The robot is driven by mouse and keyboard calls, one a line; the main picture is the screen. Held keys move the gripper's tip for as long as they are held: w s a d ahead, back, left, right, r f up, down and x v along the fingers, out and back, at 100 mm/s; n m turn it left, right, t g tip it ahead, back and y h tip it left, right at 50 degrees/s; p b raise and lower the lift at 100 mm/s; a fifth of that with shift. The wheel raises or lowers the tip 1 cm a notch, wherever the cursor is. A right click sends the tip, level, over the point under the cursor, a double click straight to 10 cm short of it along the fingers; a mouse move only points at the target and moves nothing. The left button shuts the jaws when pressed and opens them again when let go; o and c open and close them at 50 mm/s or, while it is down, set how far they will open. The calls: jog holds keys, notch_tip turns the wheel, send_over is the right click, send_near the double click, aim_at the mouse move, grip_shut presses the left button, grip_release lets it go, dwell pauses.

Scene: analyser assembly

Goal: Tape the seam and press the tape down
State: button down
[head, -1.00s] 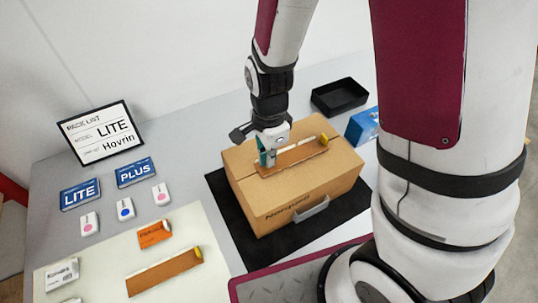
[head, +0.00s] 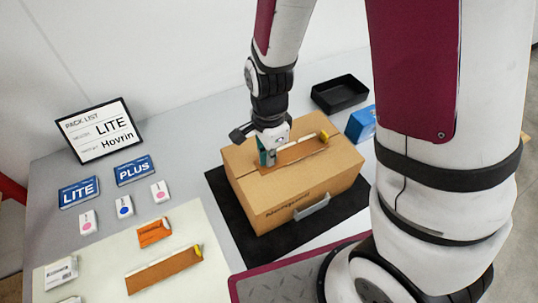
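The closed cardboard box (head: 318,190) sits on a black mat, with a handle on its front face. A brown tape strip (head: 290,154) lies along the box top, with a pale edge and a yellow tab (head: 324,136) at its right end. My gripper (head: 268,160) points down at the left end of this strip, at or just above the box top. A teal part shows at its fingertips. The fingers are too small and partly hidden to tell whether they are open or shut, or whether they touch the tape.
A second brown strip with a yellow tab (head: 165,270) lies on the pale mat (head: 205,235), near an orange packet (head: 154,232). A black tray (head: 340,94) and a blue box (head: 361,124) stand behind. The pack list sign (head: 99,130) and LITE and PLUS cards (head: 134,170) are at left.

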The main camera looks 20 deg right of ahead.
jog(key=shift+r, duration=0.1)
jog(key=shift+r+p, duration=2.2)
jog(key=shift+r, duration=0.7)
